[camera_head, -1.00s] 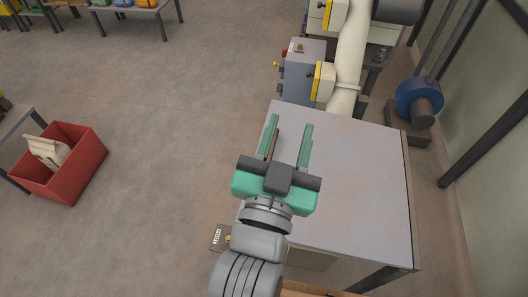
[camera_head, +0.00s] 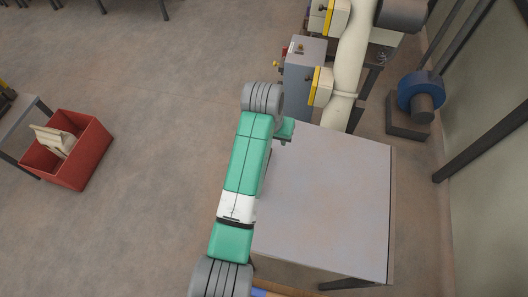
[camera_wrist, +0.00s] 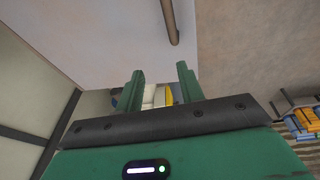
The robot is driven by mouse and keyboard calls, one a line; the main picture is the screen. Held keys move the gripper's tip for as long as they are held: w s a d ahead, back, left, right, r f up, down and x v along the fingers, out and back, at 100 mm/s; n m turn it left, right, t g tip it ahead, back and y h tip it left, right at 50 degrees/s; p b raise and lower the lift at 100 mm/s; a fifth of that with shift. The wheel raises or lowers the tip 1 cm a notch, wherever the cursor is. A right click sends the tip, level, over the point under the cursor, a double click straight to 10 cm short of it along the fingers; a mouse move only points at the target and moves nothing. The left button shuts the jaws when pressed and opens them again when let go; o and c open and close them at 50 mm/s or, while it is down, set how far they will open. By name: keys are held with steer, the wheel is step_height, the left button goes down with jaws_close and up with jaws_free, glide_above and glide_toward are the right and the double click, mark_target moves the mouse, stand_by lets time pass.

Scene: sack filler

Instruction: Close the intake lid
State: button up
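A broad flat grey panel (camera_head: 330,200), which seems to be the intake lid, lies right of my arm in the head view. How far it stands open I cannot tell. In the wrist view the panel (camera_wrist: 90,35) fills the upper left. A brown bar (camera_wrist: 171,22) runs along its edge, beyond my fingertips and apart from them. My gripper (camera_wrist: 161,72) has its two green fingers spread with nothing between them. In the head view my gripper (camera_head: 287,130) is at the panel's far left corner, partly hidden by my wrist; my arm hides most of the panel's left edge.
Beyond the panel stand a grey cabinet (camera_head: 303,68) and a cream pipe (camera_head: 345,75) with yellow plates. A blue motor (camera_head: 420,92) is at the right, near the wall. A red bin (camera_head: 88,160) holding a sack is at the left. The floor between is clear.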

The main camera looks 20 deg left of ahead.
steer(key=s+f+g, duration=0.1)
steer(key=f, duration=0.2)
steer(key=s+a+f+g, duration=0.1)
steer(key=f, duration=0.3)
steer(key=s+f, duration=0.2)
steer(key=f, duration=0.1)
steer(key=shift+a+f+g+h, duration=0.15)
steer(key=shift+f+g+h, duration=0.25)
jaws_close()
